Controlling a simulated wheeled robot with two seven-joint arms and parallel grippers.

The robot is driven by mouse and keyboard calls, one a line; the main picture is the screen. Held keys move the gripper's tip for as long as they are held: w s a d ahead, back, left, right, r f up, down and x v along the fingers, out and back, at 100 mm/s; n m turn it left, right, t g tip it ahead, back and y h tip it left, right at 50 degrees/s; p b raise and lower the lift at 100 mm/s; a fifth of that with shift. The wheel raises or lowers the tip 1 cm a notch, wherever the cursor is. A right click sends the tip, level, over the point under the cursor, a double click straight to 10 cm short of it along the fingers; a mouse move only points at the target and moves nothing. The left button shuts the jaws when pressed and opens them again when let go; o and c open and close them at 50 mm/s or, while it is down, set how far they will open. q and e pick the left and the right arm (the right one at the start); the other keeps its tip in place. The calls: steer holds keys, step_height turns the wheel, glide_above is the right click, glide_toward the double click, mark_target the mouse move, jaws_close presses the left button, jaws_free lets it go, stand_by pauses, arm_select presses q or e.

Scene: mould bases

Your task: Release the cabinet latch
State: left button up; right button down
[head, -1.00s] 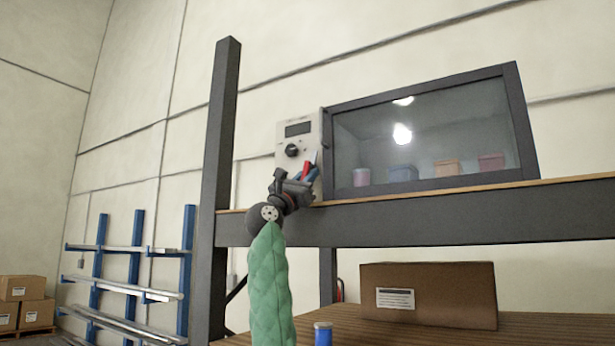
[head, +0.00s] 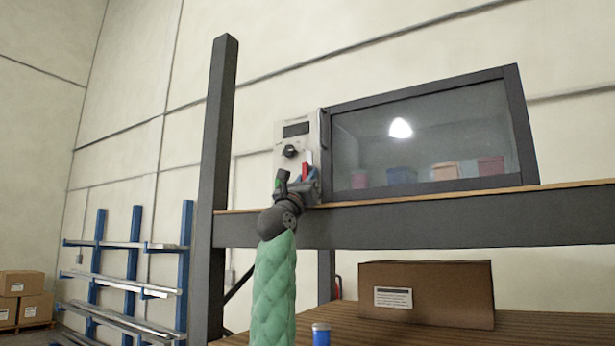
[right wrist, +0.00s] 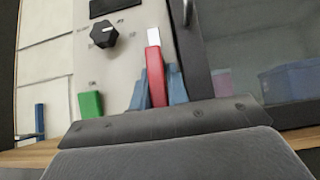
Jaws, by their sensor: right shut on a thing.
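The cabinet (head: 518,125) stands on the upper shelf, with a dark frame and a glass door that looks closed. Its pale control panel (head: 284,165) is on the left side. A red lever with a white tip (right wrist: 155,75), likely the latch, is on the panel's lower right; it also shows in the head view (head: 306,170). My right gripper (right wrist: 157,92) is shut on the red lever, a blue finger on each side. The lever's lower end is hidden behind the gripper body. My left gripper is in neither view.
The panel also has a black knob (right wrist: 104,33), a green button (right wrist: 91,105) and a dark display (head: 296,129). Several containers (head: 401,176) show behind the glass. A dark post (head: 218,190) rises left of my arm. A cardboard box (head: 440,290) is on the lower shelf.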

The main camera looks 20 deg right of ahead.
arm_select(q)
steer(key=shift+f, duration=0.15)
arm_select(e)
steer(key=c, duration=1.7)
jaws_free()
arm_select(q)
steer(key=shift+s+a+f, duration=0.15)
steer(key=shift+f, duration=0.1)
